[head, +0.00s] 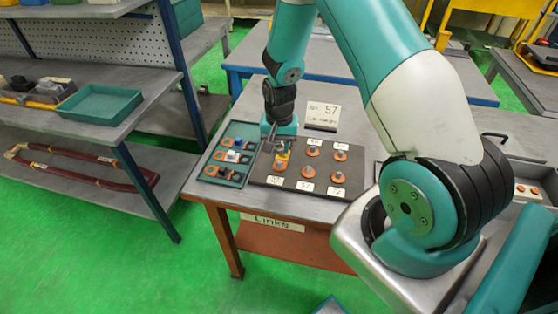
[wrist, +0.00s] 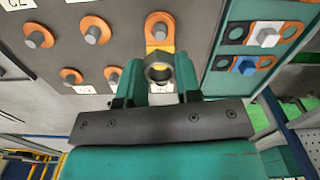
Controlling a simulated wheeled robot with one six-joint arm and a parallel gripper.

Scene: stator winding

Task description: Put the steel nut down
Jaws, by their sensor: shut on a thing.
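My gripper (wrist: 158,80) is shut on a grey steel nut (wrist: 158,71), its open ring facing the wrist camera between the green fingers. In the head view my gripper (head: 280,152) is over the left part of the dark terminal board (head: 312,188); the nut is too small to make out there. In the wrist view a stud with an orange link (wrist: 157,27) is just beyond the nut, and a yellow-orange strip runs behind the nut. I cannot tell whether the nut touches anything below it.
The board (wrist: 122,25) carries several studs with orange rings and white labels. A teal tray (head: 222,180) with orange links and white and blue pieces lies left of the board. A number card (head: 323,115) stands behind it. Shelving (head: 100,115) is at the left.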

